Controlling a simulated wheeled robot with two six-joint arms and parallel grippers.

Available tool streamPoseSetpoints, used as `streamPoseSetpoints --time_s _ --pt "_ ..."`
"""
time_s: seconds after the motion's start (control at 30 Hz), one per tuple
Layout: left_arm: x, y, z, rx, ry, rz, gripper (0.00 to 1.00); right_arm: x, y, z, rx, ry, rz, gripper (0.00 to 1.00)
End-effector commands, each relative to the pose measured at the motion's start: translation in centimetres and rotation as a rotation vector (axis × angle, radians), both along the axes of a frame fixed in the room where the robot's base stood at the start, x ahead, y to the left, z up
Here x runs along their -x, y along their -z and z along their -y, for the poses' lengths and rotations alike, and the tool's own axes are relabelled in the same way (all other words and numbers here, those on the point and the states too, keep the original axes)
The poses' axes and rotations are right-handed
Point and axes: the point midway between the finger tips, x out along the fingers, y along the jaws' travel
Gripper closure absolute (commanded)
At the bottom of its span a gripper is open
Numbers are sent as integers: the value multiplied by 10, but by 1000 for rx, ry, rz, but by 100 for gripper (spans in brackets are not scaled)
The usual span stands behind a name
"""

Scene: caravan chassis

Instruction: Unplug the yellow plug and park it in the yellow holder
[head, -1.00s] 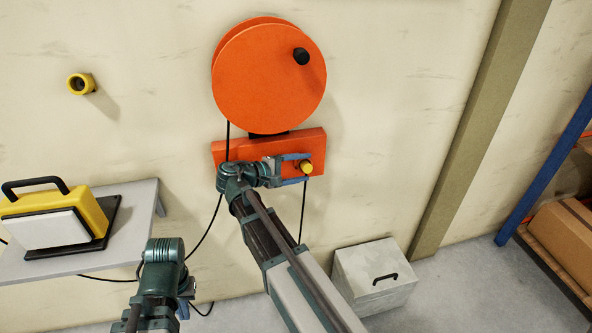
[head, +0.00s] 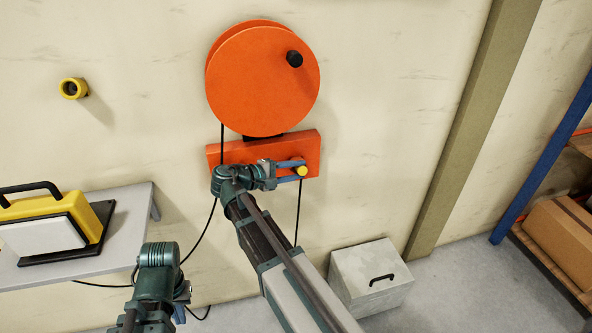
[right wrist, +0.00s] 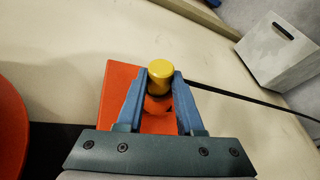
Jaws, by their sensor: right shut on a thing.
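The yellow plug (head: 302,171) is at the right end of the orange panel (head: 240,153) under the reel. My right gripper (head: 299,171) has its blue fingers shut on the plug, one on each side. In the right wrist view the plug (right wrist: 160,69) shows its round end between the fingertips, in front of the panel (right wrist: 117,88). The yellow holder (head: 68,89), a ring with a dark opening, is on the wall at upper left and is empty. My left gripper (head: 180,314) is low at left, mostly hidden.
A big orange reel (head: 262,82) with a black knob is above the panel. Black cables hang below. A grey shelf (head: 138,205) at left bears a yellow floodlight (head: 85,213). A grey box (head: 370,278) stands on the floor. The wall between holder and reel is clear.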

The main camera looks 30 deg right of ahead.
Motion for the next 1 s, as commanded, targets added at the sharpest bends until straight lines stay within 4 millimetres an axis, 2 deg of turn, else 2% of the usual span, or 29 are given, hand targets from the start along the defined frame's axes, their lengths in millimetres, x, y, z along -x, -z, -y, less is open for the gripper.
streamPoseSetpoints --time_s 1.0 --pt "0 -14 0 0 0 0 100 36 -14 -9 0 0 0 100"
